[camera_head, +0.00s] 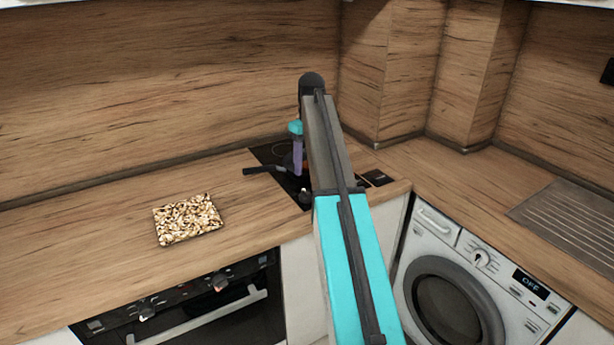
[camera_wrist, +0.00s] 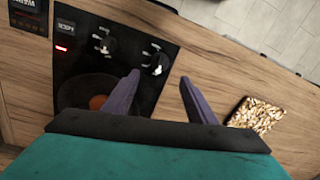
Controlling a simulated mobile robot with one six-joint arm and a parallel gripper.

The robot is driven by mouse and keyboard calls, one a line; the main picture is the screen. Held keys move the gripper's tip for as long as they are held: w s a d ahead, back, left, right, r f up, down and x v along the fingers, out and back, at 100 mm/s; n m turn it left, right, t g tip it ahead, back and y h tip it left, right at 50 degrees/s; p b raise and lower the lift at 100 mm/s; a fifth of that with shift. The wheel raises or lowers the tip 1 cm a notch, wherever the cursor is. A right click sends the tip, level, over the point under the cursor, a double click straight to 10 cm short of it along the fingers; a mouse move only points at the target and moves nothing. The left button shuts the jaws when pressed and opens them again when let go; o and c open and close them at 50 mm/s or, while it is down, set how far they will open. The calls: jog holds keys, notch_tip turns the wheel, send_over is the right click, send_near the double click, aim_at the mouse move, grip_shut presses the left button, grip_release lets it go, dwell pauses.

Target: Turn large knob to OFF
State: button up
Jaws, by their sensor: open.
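The black cooktop holds two dark knobs side by side in the wrist view, a left knob (camera_wrist: 104,42) and a right knob (camera_wrist: 155,64). Both have pale marks around them. The right knob looks slightly larger, but I cannot tell for sure which is the large one, nor read their settings. My gripper (camera_wrist: 158,80) is open, with purple fingers spread. The right knob lies just beyond the gap between the fingertips; I see no clear contact. In the head view, my arm hides much of the cooktop (camera_head: 263,153), and one purple finger (camera_head: 298,157) shows above it.
A pan (camera_wrist: 80,92) with something orange inside sits on the cooktop; its handle (camera_head: 262,170) points left. A red light (camera_wrist: 62,49) glows beside a LOCK label. A nut-patterned block (camera_head: 188,219) lies on the counter. Oven knobs (camera_head: 220,282) and a washing-machine dial (camera_head: 481,258) are below.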

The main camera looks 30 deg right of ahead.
jog(key=shift+r, duration=1.65)
